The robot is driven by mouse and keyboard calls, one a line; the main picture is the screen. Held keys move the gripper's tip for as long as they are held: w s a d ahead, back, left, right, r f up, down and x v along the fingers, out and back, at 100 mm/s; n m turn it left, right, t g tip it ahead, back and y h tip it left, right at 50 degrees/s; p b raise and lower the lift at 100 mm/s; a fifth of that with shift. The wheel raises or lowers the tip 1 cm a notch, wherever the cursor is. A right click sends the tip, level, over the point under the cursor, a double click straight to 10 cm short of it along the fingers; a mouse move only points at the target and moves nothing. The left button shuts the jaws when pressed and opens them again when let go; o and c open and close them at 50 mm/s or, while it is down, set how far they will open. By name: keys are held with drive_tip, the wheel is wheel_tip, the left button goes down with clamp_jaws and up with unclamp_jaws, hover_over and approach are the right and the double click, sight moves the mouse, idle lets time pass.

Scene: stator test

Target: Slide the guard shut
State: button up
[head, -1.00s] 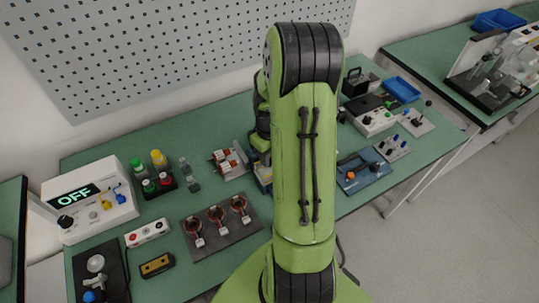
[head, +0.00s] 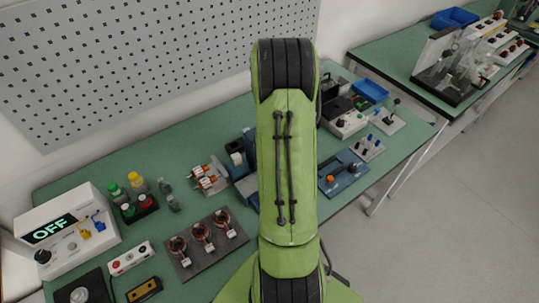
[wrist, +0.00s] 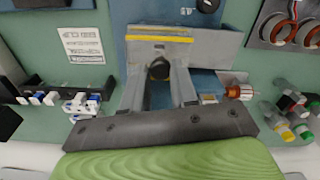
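In the wrist view, a grey sliding plate with a yellow stripe (wrist: 160,39), which looks like the guard, lies over a blue fixture (wrist: 205,82). A black round knob (wrist: 159,70) stands at the plate's near side. My gripper (wrist: 160,80) has its two grey fingers spread, one on each side of the knob. I see no clear contact between fingers and knob. In the head view, the blue fixture (head: 240,166) stands mid-bench, partly covered by my arm. My gripper and the knob are hidden there behind the arm.
Three copper-wound stators on a dark plate (head: 203,243) lie left of the fixture. A white box reading OFF (head: 68,232) and bottles (head: 137,183) stand further left. A blue switch base (head: 342,173) and a grey control box (head: 345,122) are to the right.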

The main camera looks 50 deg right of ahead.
drive_tip(key=o, duration=0.4)
drive_tip(key=shift+s+d, duration=0.1)
drive_tip(key=shift+d, duration=0.15)
drive_tip(key=shift+o, duration=0.2)
drive_tip(key=shift+a, duration=0.1)
wheel_tip(320, 180, up, 16)
drive_tip(key=p, duration=0.2)
drive_tip(key=shift+f, duration=0.15)
